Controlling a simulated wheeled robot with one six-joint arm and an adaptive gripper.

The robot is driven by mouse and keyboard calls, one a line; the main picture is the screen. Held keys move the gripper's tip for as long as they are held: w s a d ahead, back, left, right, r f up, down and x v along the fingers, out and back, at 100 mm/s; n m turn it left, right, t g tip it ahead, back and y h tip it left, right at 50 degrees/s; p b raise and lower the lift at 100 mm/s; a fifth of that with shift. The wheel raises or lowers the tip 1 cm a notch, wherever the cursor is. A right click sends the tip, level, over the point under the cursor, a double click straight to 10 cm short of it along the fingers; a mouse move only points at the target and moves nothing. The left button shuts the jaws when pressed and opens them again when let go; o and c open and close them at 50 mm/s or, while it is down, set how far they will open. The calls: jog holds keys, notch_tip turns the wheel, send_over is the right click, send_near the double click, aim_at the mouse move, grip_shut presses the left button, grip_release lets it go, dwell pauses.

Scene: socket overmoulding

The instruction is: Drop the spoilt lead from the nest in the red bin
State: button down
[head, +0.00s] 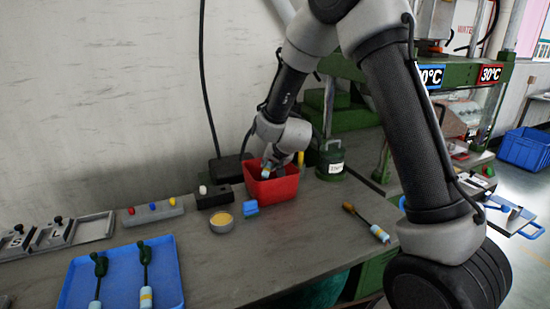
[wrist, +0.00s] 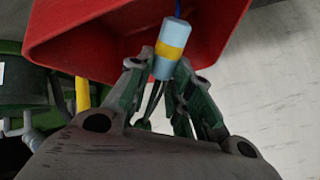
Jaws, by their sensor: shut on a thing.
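My gripper (wrist: 158,88) is shut on a lead's light blue sleeve (wrist: 171,50) with a yellow band. A thin blue piece rises from the sleeve's end in the wrist view. In the head view the held lead (head: 266,169) is at the mouth of the red bin (head: 272,191), on the bench near the wall. The wrist view shows the red bin's wall and rim (wrist: 85,45) behind and around the sleeve. I cannot tell how deep the lead sits or whether it touches the bin. The lead's far end is hidden. I cannot make out the nest for certain.
A blue tray (head: 167,291) at front left holds two leads with dark green ends. Another lead (head: 366,222) lies on the bench at right. A green canister (head: 330,160) stands right of the bin. A blue block (head: 250,209) and round yellow-topped tin (head: 221,223) sit in front.

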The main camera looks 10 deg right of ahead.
jog(key=shift+f, duration=0.15)
jog(key=c, duration=1.2)
grip_release()
jog(key=s+d+r+n+g+y, duration=0.1)
jog(key=s+d+r, duration=0.3)
jog(key=s+r, duration=0.3)
jog(key=s+d+r+n+g, duration=0.1)
jog(key=s+d+r+n, duration=0.1)
jog(key=s+d+r, duration=0.4)
jog(key=s+d+r+g, duration=0.1)
jog(key=s+d, duration=0.1)
jog(key=s, duration=0.7)
jog(key=s+d+r+n+g+h, duration=0.1)
jog(key=s+d+r, duration=0.1)
jog(key=s, duration=0.7)
jog(key=s+d+r+g+h, duration=0.1)
jog(key=s+d, duration=0.3)
jog(key=s, duration=0.6)
jog(key=shift+r+n, duration=0.4)
jog(key=shift+r, duration=0.25)
